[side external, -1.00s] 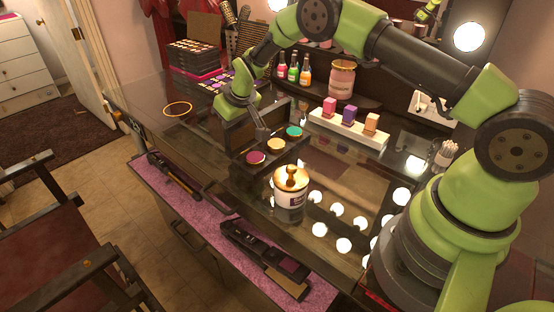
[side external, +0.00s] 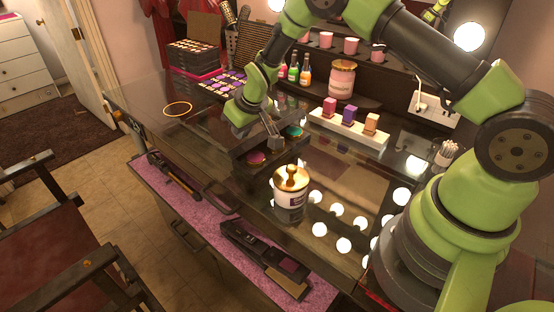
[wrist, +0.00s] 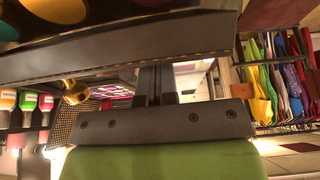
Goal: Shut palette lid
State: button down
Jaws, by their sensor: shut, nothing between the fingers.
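The palette is a dark, shallow box (side external: 248,171) on the glass table. Its maroon pan (side external: 257,157) and teal pan (side external: 293,131) show, shaded; my gripper hides the middle one. The dark lid (side external: 238,146) appears tilted forward over the pans, not flat on the box; its exact angle is unclear behind my gripper. My gripper (side external: 276,142) is shut and empty, its fingertips low over the middle of the palette. I cannot tell whether they touch the lid. In the wrist view, the shut fingers (wrist: 155,82) are beside a dark panel with coloured pans at the top left.
A white jar with a gold lid (side external: 291,195) stands close in front of the palette. A white block stand (side external: 350,130) with small boxes is behind right. A gold ring (side external: 177,109) lies to the left. A purple pan tray (side external: 222,83) lies behind left.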

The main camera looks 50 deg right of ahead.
dwell(0.4)
notch_tip(320, 180, up, 9)
dwell(0.7)
jog(key=s+a+r+m+t, duration=0.1)
jog(key=s+a+r+m, duration=0.1)
jog(key=s+r, duration=1.3)
jog(key=s+a+r+m+t+y, duration=0.1)
jog(key=s+r+m+y, duration=0.1)
jog(key=s, duration=1.3)
jog(key=shift+s+a, duration=0.3)
jog(key=shift+a, duration=0.05)
dwell(0.5)
